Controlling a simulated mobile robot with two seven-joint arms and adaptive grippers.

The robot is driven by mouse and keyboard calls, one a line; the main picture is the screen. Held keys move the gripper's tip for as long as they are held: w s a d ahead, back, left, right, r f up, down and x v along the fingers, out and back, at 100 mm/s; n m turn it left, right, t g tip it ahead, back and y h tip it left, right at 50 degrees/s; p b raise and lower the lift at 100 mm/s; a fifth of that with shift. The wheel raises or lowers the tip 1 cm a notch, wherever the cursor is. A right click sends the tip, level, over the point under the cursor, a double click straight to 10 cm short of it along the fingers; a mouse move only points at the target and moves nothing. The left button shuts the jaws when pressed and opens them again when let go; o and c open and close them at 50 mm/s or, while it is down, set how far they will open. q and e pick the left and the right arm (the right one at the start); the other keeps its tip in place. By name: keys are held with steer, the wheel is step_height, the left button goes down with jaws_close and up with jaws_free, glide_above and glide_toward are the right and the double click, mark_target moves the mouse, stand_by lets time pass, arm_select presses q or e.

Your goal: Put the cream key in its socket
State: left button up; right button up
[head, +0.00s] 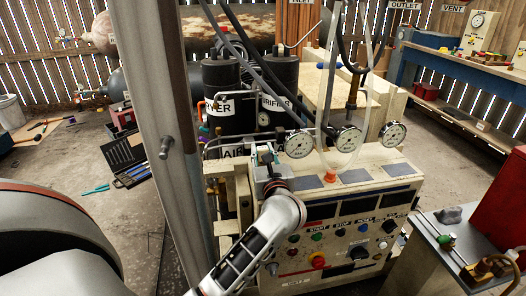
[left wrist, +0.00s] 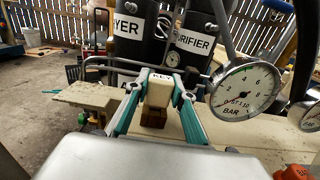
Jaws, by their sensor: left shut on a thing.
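The cream key (left wrist: 158,92), with a "KEY" label on its top, is between the teal fingers of my left gripper (left wrist: 161,78) in the left wrist view. The fingers are shut on it. In the head view my left gripper (head: 266,158) is over the back left part of the cream control console (head: 340,232), and the key is too small there to make out. A brown block-like piece (left wrist: 152,117) shows just below the key; I cannot tell whether it is the socket or whether the key touches it. My right gripper is not in view.
Pressure gauges (head: 299,144) stand along the console's back, right of my left gripper; one gauge (left wrist: 245,91) is close in the left wrist view. Black dryer (head: 221,92) and purifier cylinders (head: 281,88) stand behind. Hoses hang above. A grey post (head: 150,120) rises left of the console.

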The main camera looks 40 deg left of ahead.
arm_select(q)
steer(key=o, duration=1.2)
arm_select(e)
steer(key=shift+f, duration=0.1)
arm_select(q)
steer(key=shift+s+d+f, duration=0.1)
steer(key=shift+d, duration=0.05)
steer(key=v, duration=0.7)
steer(key=shift+f, duration=0.1)
steer(key=shift+s+d, duration=0.2)
steer(key=shift+d, duration=0.05)
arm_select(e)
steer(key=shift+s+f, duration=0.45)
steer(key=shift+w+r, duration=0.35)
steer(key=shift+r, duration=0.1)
